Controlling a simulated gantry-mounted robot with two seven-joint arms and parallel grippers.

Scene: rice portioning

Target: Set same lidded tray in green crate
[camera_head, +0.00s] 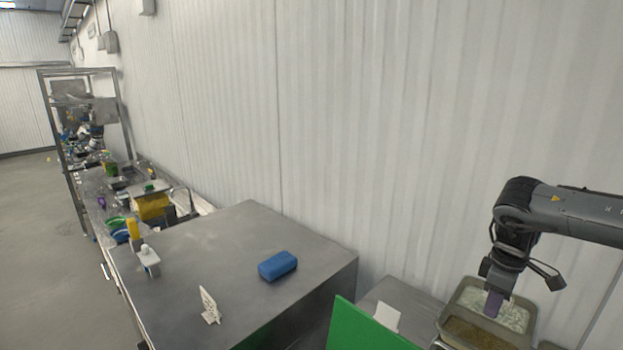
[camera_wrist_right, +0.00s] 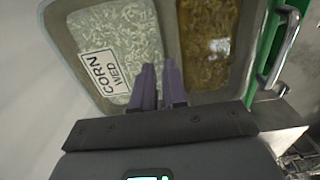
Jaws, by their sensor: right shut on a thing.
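The lidded tray (camera_head: 452,303) is at the lower right of the head view, with a pale compartment and a brown one. In the right wrist view the tray (camera_wrist_right: 62,45) fills the upper middle; a label on its pale side reads "CORN WED". My right gripper (camera_head: 493,303) is shut on the tray, its purple fingers (camera_wrist_right: 158,82) close together at the tray's near side. A green wall (camera_head: 365,328), seemingly the green crate, stands left of the tray in the head view. A green edge (camera_wrist_right: 262,55) shows right of the tray in the wrist view. My left gripper is not in view.
A steel table (camera_head: 230,255) holds a blue block (camera_head: 278,265), a white stand (camera_head: 210,304) and a white bottle (camera_head: 148,260). A cluttered bench runs along the wall behind it. A metal handle (camera_wrist_right: 281,45) stands near the green edge.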

